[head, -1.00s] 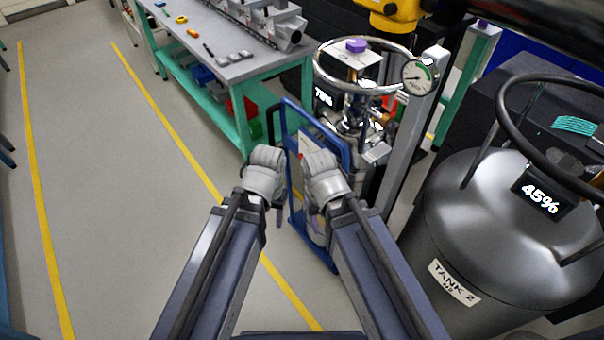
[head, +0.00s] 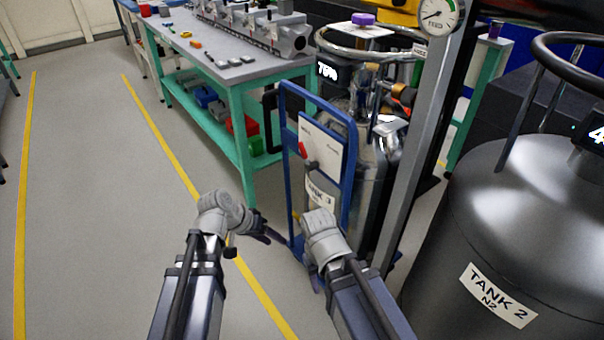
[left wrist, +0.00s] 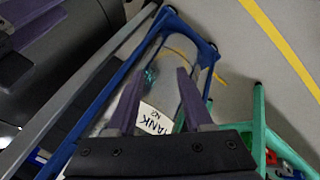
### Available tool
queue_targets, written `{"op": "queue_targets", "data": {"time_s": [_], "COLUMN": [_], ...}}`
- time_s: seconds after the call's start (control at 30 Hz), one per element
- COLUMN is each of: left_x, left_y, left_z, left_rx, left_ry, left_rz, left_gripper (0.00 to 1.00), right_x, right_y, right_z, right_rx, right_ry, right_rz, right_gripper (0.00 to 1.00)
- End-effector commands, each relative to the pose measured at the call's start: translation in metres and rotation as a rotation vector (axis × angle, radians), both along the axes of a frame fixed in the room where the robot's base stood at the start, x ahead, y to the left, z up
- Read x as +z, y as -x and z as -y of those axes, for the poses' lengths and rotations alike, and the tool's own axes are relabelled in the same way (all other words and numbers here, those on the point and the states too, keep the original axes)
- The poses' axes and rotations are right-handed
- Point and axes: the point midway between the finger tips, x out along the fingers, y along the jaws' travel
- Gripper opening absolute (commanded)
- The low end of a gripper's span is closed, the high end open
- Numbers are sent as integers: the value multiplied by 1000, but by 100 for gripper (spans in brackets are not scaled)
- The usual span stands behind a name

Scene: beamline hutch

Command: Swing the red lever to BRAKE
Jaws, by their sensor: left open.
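The red lever (head: 303,150) is small and sits at the left side of a white panel (head: 328,150) on a blue cart frame (head: 347,185). The panel's lettering is too small to read, so I cannot tell which mark the lever points at. My left gripper (head: 277,236) is open and empty, below and left of the panel, its dark fingers pointing right towards the cart's lower frame. In the left wrist view its two purple fingers (left wrist: 157,95) stand apart over the cart's tank. My right gripper (head: 318,282) is below the panel, its fingers mostly hidden behind its wrist.
A silver tank (head: 372,200) stands in the cart, behind the panel. A grey post with a gauge (head: 438,14) rises to its right, then large Tank 2 (head: 540,215). A green-legged workbench (head: 240,72) stands behind left. The floor on the left is clear.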

Motion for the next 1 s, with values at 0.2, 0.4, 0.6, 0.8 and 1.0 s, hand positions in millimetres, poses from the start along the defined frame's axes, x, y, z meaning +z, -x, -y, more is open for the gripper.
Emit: {"op": "queue_targets", "data": {"time_s": [0.2, 0.4, 0.6, 0.8, 1.0], "left_x": [59, 132, 169, 176, 176], "left_y": [-55, -93, -110, -113, -125], "left_z": [33, 34, 23, 21, 37], "left_rx": [-53, -23, 24, 33, 30], "left_ry": [355, 599, 706, 726, 725], "left_rz": [294, 566, 711, 737, 734], "left_gripper": [51, 51, 51, 51, 51], "right_x": [-11, -10, -10, -10, -10], "right_y": [0, 0, 0, 0, 0], "right_z": [0, 0, 0, 0, 0], "right_rx": [0, 0, 0, 0, 0], "right_ry": [1, 1, 1, 1, 0], "right_rz": [0, 0, 0, 0, 0], "right_gripper": [50, 50, 50, 50, 50]}}
